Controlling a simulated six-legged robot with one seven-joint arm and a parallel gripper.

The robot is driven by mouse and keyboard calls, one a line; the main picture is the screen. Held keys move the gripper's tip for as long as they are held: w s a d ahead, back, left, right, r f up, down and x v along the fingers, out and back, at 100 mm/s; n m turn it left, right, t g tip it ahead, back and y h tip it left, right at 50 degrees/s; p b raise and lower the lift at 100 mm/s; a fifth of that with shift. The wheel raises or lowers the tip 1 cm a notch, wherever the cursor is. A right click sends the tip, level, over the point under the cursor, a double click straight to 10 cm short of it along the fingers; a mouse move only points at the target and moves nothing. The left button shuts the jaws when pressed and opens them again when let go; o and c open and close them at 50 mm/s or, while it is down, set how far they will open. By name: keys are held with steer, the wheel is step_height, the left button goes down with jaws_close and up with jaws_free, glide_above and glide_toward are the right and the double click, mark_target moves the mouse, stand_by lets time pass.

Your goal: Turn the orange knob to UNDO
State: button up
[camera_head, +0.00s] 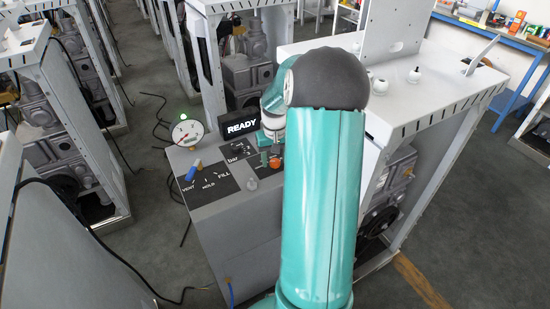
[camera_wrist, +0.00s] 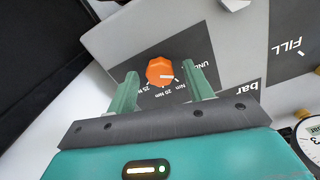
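The orange knob (camera_wrist: 160,72) sits on a black label patch of a grey panel, between my fingers in the wrist view. Its white mark points right and slightly down, toward a "Nm" label. The partly covered word "UND..." (camera_wrist: 208,69) is by the right finger. My gripper (camera_wrist: 164,70) is open, one finger on each side of the knob, with visible gaps. In the head view the orange knob (camera_head: 275,163) shows beside my arm, and my gripper (camera_head: 268,148) is at the panel, partly hidden.
A READY display (camera_head: 241,126) and a round gauge (camera_head: 187,132) stand at the panel's back. A white machine frame (camera_head: 430,105) stands close on the right.

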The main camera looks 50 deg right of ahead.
mark_target(275, 162)
step_height(275, 162, up, 14)
stand_by(0.6)
steer(key=shift+f, duration=0.1)
stand_by(0.4)
